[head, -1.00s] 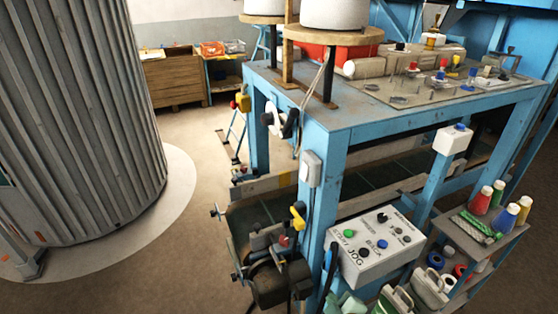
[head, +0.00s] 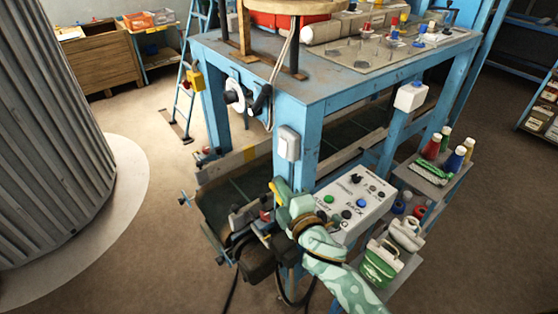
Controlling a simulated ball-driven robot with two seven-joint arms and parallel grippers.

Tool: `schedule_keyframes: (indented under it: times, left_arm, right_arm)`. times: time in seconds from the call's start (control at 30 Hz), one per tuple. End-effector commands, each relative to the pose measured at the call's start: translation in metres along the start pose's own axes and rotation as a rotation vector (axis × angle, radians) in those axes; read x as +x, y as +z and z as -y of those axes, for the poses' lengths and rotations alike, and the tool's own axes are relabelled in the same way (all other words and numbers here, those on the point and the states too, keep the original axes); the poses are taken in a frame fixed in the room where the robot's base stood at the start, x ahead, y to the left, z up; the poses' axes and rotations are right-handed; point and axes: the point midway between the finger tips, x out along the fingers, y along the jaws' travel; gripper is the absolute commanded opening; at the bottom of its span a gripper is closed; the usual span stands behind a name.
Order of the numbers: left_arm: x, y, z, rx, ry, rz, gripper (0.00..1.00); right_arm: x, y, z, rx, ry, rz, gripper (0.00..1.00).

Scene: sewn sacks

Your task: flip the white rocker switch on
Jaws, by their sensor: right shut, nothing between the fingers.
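A small pale grey-white box (head: 289,143) is fixed to the front blue leg of the workbench; it looks like the white rocker switch, but its rocker position is too small to tell. My right gripper (head: 281,190) is below this box, close to the leg, and apart from it. It is shut and empty, pale green, with its arm coming up from the bottom right. A yellow handle (head: 273,188) shows right beside its fingertips; I cannot tell whether they touch. My left gripper is not in view.
A control box (head: 352,207) with coloured buttons sits right of my right gripper. Another white box (head: 410,96) with a blue top is on a farther post. A shelf (head: 437,191) with bottles stands right.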

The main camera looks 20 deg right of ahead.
Motion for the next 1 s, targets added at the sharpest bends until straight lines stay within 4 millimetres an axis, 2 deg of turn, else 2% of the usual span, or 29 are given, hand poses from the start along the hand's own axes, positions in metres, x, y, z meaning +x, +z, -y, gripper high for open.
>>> schedule_keyframes:
  times: [0.17, 0.5, 0.7, 1.0]
  left_arm:
    - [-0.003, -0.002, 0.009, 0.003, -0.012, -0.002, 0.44]
    - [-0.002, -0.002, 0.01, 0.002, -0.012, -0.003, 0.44]
    - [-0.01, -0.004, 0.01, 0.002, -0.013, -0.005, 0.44]
    - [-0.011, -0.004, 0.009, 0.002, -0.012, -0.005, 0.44]
  right_arm:
    - [0.026, 0.0, -0.002, 0.001, 0.001, 0.001, 0.0]
    - [0.098, 0.0, 0.0, 0.002, 0.0, 0.0, 0.0]
    - [0.103, 0.029, -0.001, 0.0, -0.002, 0.001, 0.0]
    - [0.105, 0.039, 0.0, 0.002, -0.001, 0.0, 0.0]
